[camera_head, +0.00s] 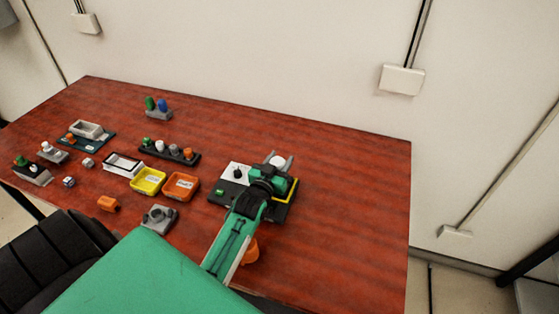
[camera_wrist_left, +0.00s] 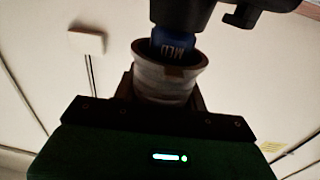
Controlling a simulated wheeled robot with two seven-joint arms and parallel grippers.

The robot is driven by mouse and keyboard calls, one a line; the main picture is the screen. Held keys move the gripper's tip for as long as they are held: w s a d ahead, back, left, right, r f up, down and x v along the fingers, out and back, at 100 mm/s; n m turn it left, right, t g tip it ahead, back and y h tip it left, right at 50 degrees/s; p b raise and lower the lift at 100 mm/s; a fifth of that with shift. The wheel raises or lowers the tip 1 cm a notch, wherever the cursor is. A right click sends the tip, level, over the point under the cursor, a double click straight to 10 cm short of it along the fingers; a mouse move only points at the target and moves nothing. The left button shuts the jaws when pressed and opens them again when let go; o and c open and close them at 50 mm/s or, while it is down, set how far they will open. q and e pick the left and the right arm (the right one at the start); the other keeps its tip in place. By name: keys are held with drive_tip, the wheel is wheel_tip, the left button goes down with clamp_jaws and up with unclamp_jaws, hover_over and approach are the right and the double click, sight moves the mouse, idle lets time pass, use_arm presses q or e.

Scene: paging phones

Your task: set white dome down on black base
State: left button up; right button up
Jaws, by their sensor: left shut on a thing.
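My left gripper (camera_head: 277,166) reaches in over the black base (camera_head: 284,212), a dark board with a white panel (camera_head: 236,174) and a yellow edge strip (camera_head: 291,191). A small whitish piece, apparently the white dome (camera_head: 278,160), shows at the gripper's tip. My arm hides much of the base. In the left wrist view a pale, rounded, cup-like piece (camera_wrist_left: 168,82) stands in front of the gripper body, with a blue lettered part above it. The gripper is shut on the pale piece; whether it touches the base cannot be told. My right gripper is not in view.
A yellow tray (camera_head: 160,189) and an orange tray (camera_head: 194,188) lie left of the base. A dark rack (camera_head: 183,161) holds several pegs. A grey block (camera_head: 150,226) and an orange part (camera_head: 108,204) lie nearer. The table (camera_head: 350,210) is clear at right.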

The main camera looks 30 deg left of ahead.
use_arm(q)
drive_tip(key=shift+s+f, duration=0.1)
drive_tip(key=shift+f, duration=0.25)
